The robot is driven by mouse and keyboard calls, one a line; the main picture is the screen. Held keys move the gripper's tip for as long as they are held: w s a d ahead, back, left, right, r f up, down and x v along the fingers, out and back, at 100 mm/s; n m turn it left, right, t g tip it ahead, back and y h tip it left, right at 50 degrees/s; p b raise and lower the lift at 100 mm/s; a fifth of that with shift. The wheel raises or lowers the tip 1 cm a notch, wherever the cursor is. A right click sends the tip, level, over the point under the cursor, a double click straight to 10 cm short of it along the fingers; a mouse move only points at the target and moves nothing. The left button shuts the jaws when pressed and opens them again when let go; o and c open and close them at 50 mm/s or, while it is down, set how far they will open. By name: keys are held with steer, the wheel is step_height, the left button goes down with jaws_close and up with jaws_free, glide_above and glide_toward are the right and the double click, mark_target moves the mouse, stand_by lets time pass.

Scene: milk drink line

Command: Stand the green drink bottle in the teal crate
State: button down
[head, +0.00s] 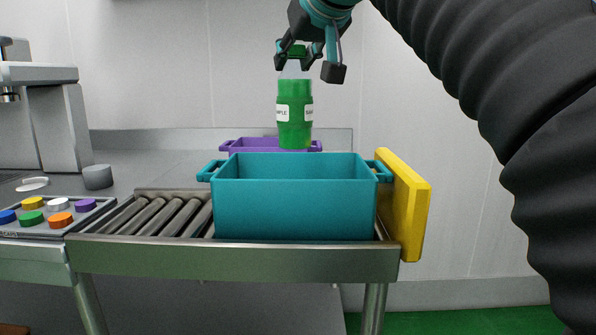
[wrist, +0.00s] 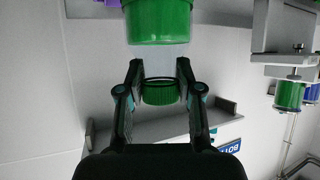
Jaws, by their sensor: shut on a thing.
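The green drink bottle (head: 295,130) hangs upright, with white labels, a clear neck and a green cap (head: 297,51). My gripper (head: 299,64) is shut on it near the neck, just below the cap. In the wrist view, the fingers (wrist: 158,72) flank the clear neck, between the green body (wrist: 158,22) and the cap. The teal crate (head: 294,210) stands on the roller conveyor, below the bottle. The bottle's base is just above the crate's back rim in the picture; its exact depth over the crate is hard to tell. The crate's floor is hidden.
A yellow end plate (head: 403,205) stands right of the crate. A purple crate (head: 272,144) sits behind it. Bare rollers (head: 160,215) lie to its left. A tray of coloured caps (head: 50,218) and a grey machine (head: 45,115) are at the far left.

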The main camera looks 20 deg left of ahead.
mark_target(300, 142)
step_height(300, 142, down, 15)
steer(key=b, duration=0.5)
steer(key=shift+s+a, duration=0.1)
steer(key=shift+f, duration=0.1)
steer(key=c, duration=0.8)
jaws_free()
steer(key=shift+o, duration=0.2)
steer(key=v, duration=1.2)
